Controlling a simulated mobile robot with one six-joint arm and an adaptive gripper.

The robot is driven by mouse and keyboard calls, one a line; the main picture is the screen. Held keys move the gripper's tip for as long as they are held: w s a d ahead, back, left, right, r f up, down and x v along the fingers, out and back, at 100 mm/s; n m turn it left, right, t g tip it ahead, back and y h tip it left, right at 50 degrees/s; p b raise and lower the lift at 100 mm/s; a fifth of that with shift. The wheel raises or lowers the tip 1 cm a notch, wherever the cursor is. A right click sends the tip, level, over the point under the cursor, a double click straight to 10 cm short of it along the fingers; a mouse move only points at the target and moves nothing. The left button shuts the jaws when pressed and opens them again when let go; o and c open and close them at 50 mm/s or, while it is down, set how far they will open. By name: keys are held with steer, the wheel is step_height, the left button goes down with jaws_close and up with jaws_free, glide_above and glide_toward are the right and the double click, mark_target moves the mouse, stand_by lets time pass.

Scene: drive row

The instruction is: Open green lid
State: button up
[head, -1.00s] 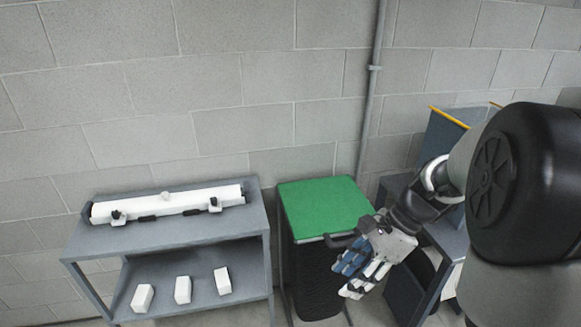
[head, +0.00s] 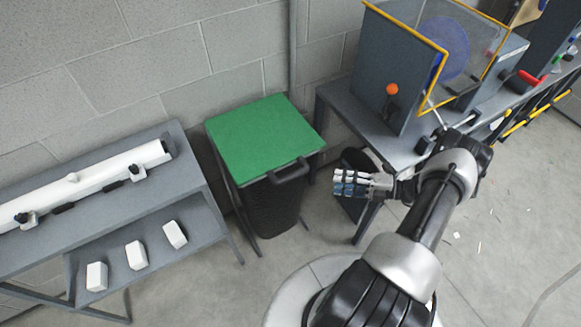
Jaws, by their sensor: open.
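The green lid (head: 262,137) lies flat and closed on a black bin (head: 272,207) against the block wall. A dark handle (head: 289,170) sticks out from the lid's front edge. My gripper (head: 338,183) is open and empty. In the picture it is to the right of the handle and slightly lower, apart from it. The bin's inside is hidden by the lid.
A grey shelf unit (head: 110,199) stands left of the bin, with a white tube (head: 75,180) on top and white blocks (head: 136,255) below. A grey workbench (head: 350,104) with a panelled machine (head: 395,65) stands to the right. Open floor (head: 490,245) lies at lower right.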

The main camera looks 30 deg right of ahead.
mark_target(296, 177)
steer(key=x, duration=1.7)
steer(key=shift+a+f+b, duration=0.1)
steer(key=shift+a+b, duration=0.15)
steer(key=shift+b, duration=0.05)
steer(key=shift+c, duration=0.5)
jaws_close()
